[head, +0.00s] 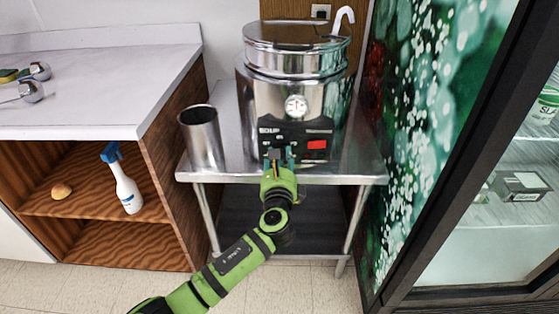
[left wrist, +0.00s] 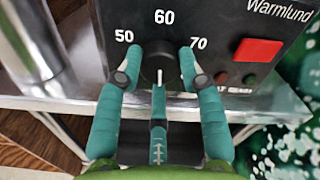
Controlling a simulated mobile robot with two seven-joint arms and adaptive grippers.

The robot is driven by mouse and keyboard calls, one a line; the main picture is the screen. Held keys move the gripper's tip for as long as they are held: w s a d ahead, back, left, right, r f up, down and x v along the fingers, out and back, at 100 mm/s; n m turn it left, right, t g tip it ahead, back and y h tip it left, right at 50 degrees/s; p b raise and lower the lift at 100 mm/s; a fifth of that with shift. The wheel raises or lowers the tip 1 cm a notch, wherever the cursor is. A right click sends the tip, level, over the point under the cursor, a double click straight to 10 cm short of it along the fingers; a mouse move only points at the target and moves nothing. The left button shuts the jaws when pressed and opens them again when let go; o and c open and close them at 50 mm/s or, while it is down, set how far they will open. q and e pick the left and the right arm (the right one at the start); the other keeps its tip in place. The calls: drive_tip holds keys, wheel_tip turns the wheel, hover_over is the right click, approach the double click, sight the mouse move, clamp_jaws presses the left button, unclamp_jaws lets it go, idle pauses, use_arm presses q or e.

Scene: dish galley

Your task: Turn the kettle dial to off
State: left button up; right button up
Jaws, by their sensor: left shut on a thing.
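The kettle (head: 262,98) is a large shiny steel urn with a lid and a round gauge, standing on a steel table. Its black control panel (head: 318,128) faces me. In the left wrist view, the dark dial (left wrist: 159,66) sits below the numbers 50, 60 and 70, with a white mark on it roughly in line with 60. No off mark shows. My left gripper (head: 280,155) is at the panel; in the left wrist view its teal fingers (left wrist: 160,58) are shut on the dial from both sides. My right gripper is not in view.
A red switch (left wrist: 257,50) sits right of the dial. A steel cylinder (head: 203,140) stands left of the kettle on the steel table (head: 345,170). A spray bottle (head: 124,182) is on the wooden shelf at left. A glass-door cooler (head: 490,230) is at right.

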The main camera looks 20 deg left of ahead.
use_arm(q)
drive_tip(key=n+b, duration=0.2)
drive_tip(key=n, duration=0.3)
drive_tip(key=n+b, duration=0.2)
drive_tip(key=n, duration=0.4)
drive_tip(key=shift+d+f, duration=0.15)
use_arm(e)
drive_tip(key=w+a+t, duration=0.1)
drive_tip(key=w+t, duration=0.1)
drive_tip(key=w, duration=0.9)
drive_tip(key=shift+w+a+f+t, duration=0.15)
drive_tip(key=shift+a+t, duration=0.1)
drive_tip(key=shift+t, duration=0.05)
use_arm(q)
drive_tip(key=o, duration=1.1)
drive_tip(key=shift+o, duration=0.2)
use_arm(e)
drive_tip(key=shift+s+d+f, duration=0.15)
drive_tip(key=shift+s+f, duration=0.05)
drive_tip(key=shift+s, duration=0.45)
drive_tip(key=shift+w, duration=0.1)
